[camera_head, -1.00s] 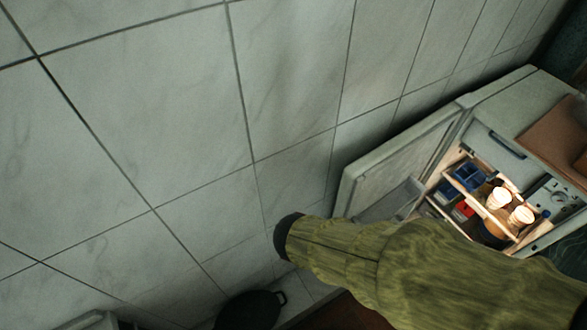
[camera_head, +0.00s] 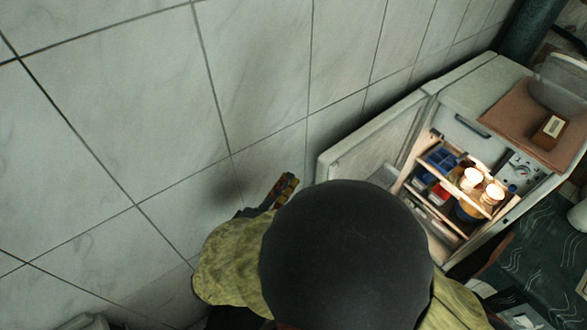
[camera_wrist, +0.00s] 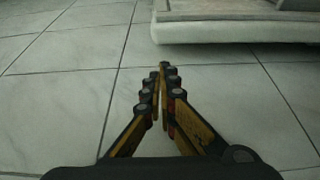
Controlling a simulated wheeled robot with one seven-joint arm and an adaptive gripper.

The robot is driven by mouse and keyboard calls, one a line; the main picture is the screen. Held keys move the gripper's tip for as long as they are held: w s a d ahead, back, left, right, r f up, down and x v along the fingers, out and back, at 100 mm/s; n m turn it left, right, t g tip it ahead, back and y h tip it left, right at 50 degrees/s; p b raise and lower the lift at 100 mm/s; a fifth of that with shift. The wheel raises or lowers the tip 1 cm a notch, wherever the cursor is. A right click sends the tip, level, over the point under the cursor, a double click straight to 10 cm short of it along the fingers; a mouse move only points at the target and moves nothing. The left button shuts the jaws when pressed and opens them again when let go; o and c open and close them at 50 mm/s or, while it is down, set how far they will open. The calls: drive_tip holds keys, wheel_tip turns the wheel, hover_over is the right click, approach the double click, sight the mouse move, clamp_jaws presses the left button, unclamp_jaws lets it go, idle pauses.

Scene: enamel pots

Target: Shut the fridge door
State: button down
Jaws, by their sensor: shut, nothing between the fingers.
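The fridge (camera_head: 480,95) stands at the right in the head view with its door (camera_head: 375,130) wide open, swung out to the left towards the tiled wall. Its lit inside shows shelves with jars and boxes. My gripper (camera_head: 287,183) is left of the door's free edge, between it and the wall, partly hidden behind my arm. In the wrist view my gripper (camera_wrist: 162,78) has its fingers together with nothing between them. A pale edge (camera_wrist: 230,32), likely the door's, lies ahead and to the right of the fingertips, apart from them in the picture.
The tiled wall (camera_head: 110,110) runs along the left and back, close to my gripper. A patterned dark floor covering (camera_head: 545,250) is at the lower right.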

drive_tip(key=b+x, duration=0.1)
drive_tip(key=x, duration=0.8)
drive_tip(key=shift+w, duration=0.2)
drive_tip(key=shift+s+d, duration=0.15)
